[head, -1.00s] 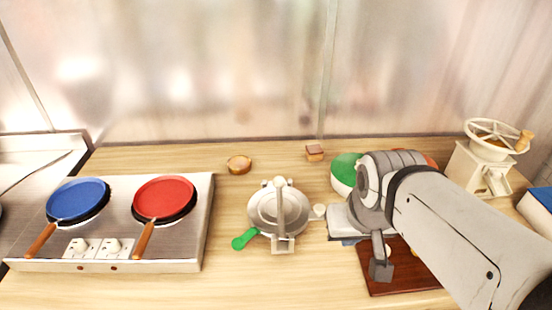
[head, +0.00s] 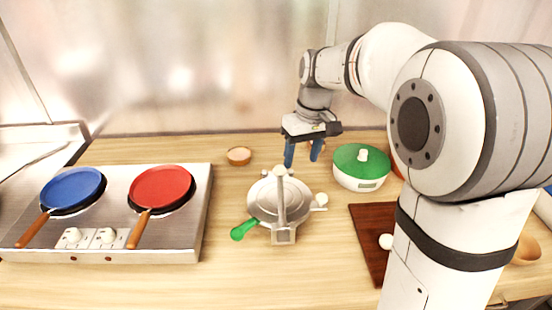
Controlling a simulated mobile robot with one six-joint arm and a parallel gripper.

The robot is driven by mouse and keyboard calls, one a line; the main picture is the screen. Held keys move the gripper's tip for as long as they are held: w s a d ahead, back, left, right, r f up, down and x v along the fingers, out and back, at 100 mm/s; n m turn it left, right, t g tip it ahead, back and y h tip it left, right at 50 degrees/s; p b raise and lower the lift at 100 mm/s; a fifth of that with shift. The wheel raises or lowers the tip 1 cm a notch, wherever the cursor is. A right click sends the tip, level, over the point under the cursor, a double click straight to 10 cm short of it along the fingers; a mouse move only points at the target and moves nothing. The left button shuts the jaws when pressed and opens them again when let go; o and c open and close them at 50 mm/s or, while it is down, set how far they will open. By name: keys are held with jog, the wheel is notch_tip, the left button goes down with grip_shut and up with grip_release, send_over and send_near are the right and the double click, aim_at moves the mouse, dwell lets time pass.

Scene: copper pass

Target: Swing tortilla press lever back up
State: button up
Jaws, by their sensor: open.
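The tortilla press (head: 263,201) is a round metal press in the middle of the counter. Its metal lever bar (head: 281,197) lies across the top plate, running from the back edge to the square bracket at the front.
A small round wooden dish (head: 238,156) is at the back. A green-lidded pot (head: 361,170) and a dark wooden board (head: 371,225) are at right. My arm covers the far right.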

jog(key=n+g+b, duration=0.1)
jog(key=n, duration=0.1)
send_over(279, 177)
jog(key=w+d, duration=0.1)
jog(key=w, duration=0.2)
notch_tip(279, 177, down, 6)
jog(key=shift+s+r, duration=0.1)
jog(key=shift+s, duration=0.05)
jog(key=f, duration=0.5)
jog(key=a+f, duration=0.1)
jog(key=f, duration=0.1)
jog(key=shift+s+f+p, duration=0.3)
jog(key=shift+s, duration=0.1)
grip_shut()
